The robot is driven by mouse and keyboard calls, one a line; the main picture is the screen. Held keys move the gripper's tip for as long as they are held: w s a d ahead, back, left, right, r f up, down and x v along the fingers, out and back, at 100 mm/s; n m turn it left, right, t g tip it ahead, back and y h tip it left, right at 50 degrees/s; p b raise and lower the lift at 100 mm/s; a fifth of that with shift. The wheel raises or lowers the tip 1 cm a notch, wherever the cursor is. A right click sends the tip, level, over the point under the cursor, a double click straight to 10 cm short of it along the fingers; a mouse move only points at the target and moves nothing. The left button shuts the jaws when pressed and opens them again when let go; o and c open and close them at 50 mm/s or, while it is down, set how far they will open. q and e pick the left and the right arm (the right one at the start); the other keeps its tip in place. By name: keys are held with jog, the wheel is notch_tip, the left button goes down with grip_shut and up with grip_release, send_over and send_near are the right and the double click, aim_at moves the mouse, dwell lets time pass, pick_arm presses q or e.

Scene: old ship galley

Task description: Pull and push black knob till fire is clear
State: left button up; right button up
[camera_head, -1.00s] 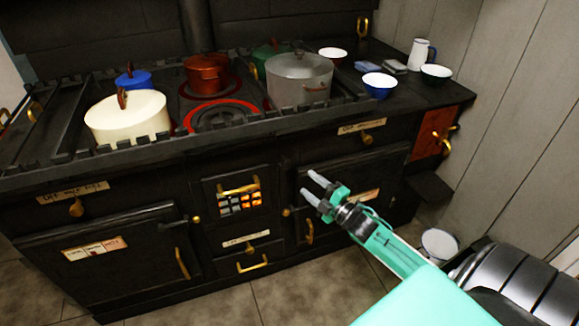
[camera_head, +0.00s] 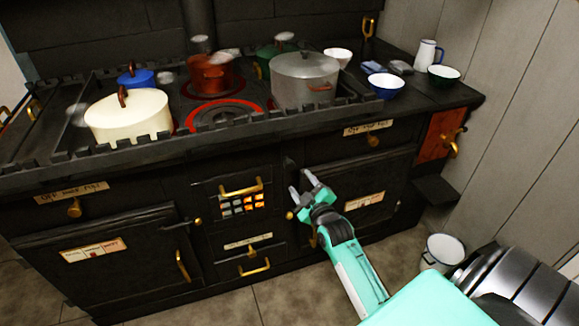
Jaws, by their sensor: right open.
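The black stove has a small fire grate (camera_head: 240,205) at its front middle, with orange glow showing behind the bars. A brass handle (camera_head: 240,188) crosses the top of the grate. A small dark knob-like shape (camera_head: 290,164) shows on the stove front, up and right of the grate; it is hard to make out against the black metal. My right gripper (camera_head: 301,182) is open and empty, just below that shape and right of the grate, its fingers pointing up and left. I cannot tell whether it touches the stove. My left gripper is not in view.
A cream pot (camera_head: 128,116), red pot (camera_head: 210,74) and grey pot (camera_head: 303,82) stand on the stove top, with blurred grey smudges nearby. The right oven door (camera_head: 375,185) is behind my arm. A white bucket (camera_head: 442,250) stands on the floor at right.

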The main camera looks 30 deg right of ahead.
aim_at(291, 167)
jog(key=w, duration=0.2)
jog(key=w+d, duration=0.1)
jog(key=w, duration=0.5)
jog(key=shift+d, duration=0.25)
jog(key=shift+w+d+b, duration=0.1)
jog(key=shift+w+b, duration=0.2)
jog(key=shift+w, duration=0.3)
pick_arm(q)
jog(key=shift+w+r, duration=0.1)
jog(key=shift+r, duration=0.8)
pick_arm(e)
jog(key=shift+w, duration=0.15)
